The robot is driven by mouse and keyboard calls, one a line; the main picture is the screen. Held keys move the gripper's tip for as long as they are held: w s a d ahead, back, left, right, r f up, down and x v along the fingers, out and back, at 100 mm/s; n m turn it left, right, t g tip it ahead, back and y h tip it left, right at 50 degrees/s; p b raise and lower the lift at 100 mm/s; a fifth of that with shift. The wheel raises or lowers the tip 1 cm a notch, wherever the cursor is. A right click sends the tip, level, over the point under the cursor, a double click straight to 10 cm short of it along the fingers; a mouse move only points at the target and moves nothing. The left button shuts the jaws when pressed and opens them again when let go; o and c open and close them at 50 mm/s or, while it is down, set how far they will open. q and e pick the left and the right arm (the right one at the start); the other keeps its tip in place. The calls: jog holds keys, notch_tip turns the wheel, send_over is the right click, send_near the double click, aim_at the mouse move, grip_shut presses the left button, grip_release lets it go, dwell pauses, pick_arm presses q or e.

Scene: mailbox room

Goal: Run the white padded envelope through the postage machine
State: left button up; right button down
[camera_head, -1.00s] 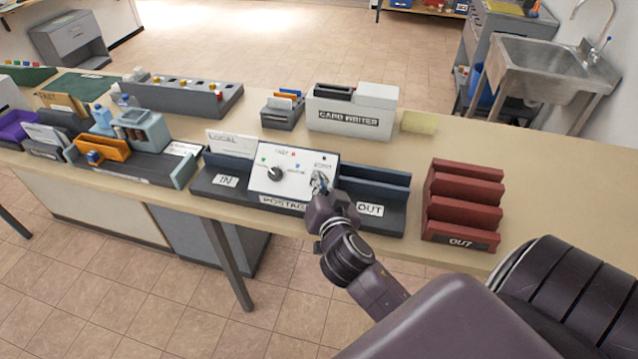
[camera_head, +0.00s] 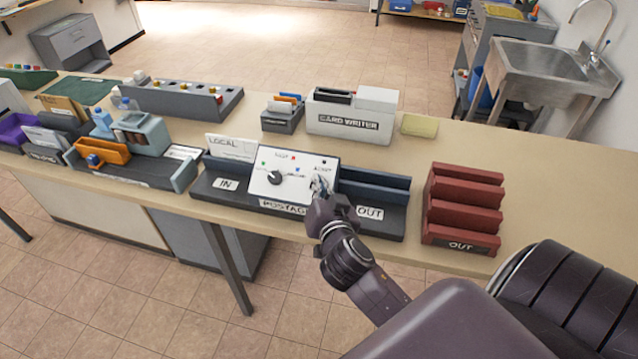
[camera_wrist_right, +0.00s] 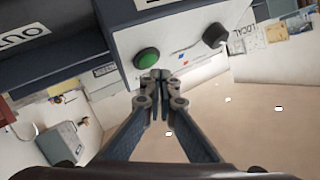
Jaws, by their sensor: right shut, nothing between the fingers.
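The postage machine (camera_head: 265,187) has a white front panel with a black dial, small coloured marks and a green button (camera_wrist_right: 147,57), which shows in the right wrist view. Its IN side (camera_head: 226,184) is at the left and its OUT side (camera_head: 371,212) at the right. A white envelope-like piece marked LOCAL (camera_head: 231,147) stands upright at the IN side; I cannot tell whether it is padded. My right gripper (camera_head: 319,184) is shut and empty at the panel's right part. In the wrist view its fingertips (camera_wrist_right: 155,78) are at the green button's lower edge; contact is unclear. My left gripper is out of view.
A red OUT rack (camera_head: 463,210) stands to the right of the machine. A grey tray with an orange holder (camera_head: 103,153) is at the left. The counter's right part is clear.

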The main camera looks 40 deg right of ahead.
jog(key=shift+f, duration=0.1)
dwell(0.3)
jog(key=shift+w+d+f+b, duration=0.15)
jog(key=shift+d+f+b, duration=0.05)
jog(key=shift+f+b, duration=0.1)
